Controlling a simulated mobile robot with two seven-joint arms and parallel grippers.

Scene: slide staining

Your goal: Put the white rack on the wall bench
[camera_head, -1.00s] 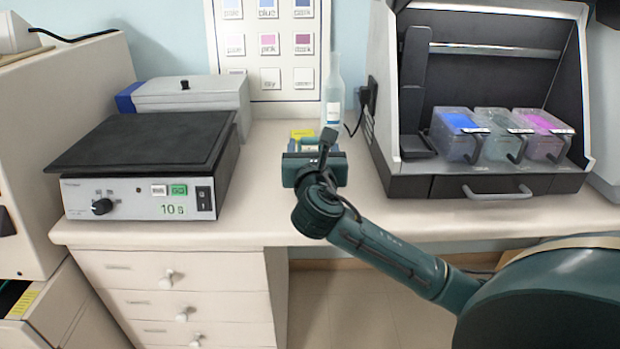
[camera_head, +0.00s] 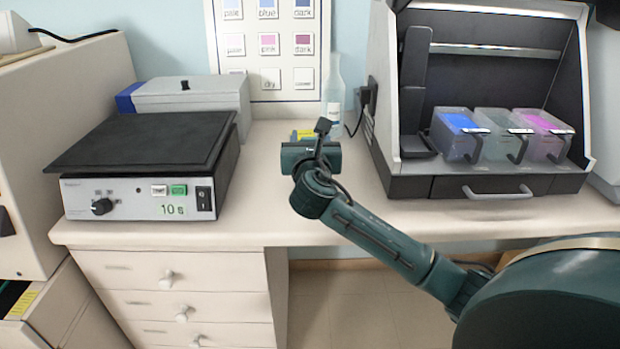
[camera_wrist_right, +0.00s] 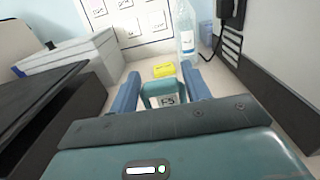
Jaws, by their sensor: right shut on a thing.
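My right gripper (camera_head: 311,140) is over the pale bench (camera_head: 270,190), between the black-topped device and the dark cabinet. In the right wrist view its blue fingers (camera_wrist_right: 163,84) are around a small teal-edged thing with a white, dark-marked face (camera_wrist_right: 164,101). The gripper is shut on it. My gripper body hides most of this thing, so I cannot tell for sure that it is the white rack, or whether it touches the bench. No other white rack is clear in view. My left gripper is not in view.
A yellow item (camera_wrist_right: 163,69) and a clear bottle (camera_head: 333,93) stand behind the gripper. The black-topped device (camera_head: 150,140) is at left, with a grey box (camera_head: 190,95) behind it. The dark cabinet (camera_head: 400,185) at right holds blue, clear and pink containers. Bench room lies around the gripper.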

